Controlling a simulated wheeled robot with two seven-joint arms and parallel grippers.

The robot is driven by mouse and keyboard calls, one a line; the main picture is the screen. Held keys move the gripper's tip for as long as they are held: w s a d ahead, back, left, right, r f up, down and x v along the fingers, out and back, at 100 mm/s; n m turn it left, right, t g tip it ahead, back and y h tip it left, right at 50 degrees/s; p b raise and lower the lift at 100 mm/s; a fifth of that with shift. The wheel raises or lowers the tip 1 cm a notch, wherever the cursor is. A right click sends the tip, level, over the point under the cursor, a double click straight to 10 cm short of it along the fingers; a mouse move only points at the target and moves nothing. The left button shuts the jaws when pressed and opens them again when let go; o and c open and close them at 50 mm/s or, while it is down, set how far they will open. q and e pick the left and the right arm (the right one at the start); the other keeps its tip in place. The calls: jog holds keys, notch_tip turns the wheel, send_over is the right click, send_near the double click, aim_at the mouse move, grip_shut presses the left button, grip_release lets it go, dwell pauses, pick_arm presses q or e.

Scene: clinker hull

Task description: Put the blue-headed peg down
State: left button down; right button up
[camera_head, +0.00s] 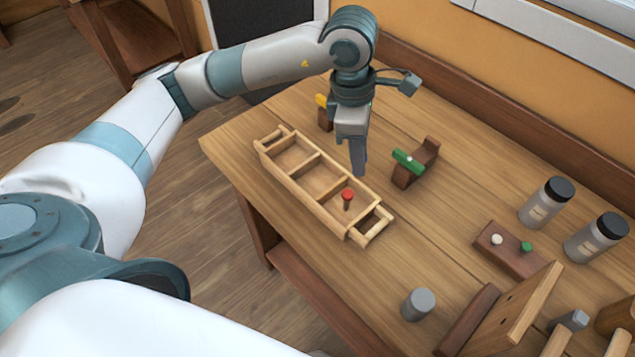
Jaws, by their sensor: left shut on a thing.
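My left gripper (359,172) points down above the table, just past the far side of the wooden tray, with its fingers shut. No blue head shows in this view; what the fingers hold is hidden by the gripper itself, and I take it to be the blue-headed peg. The wooden tray (291,187) has several compartments and a handle at each end. A red-headed peg (347,195) stands upright in its near right compartment. My right gripper is not in view.
A brown block with a green piece (408,160) lies right of the gripper. A brown block (508,251) holds a white-headed and a green-headed peg. Two dark-lidded jars (546,204) stand right. A grey cylinder (418,304) stands near the front. Table between tray and peg block is clear.

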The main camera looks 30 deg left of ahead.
pick_arm(q)
jog(key=n, duration=0.3)
jog(key=w+d+r+n, duration=0.1)
jog(key=n, duration=0.3)
jog(key=d+n+t+y, duration=0.1)
jog(key=n, duration=0.2)
jog(key=shift+w+r+n, duration=0.25)
jog(key=shift+w+n, duration=0.15)
jog(key=a+f+p, duration=0.2)
jog(key=a+f, duration=0.1)
jog(key=a, duration=0.2)
jog(key=s+a+f+p, duration=0.1)
jog(key=a+f+p, duration=0.1)
jog(key=a+f, duration=0.2)
jog(key=shift+a, duration=1.25)
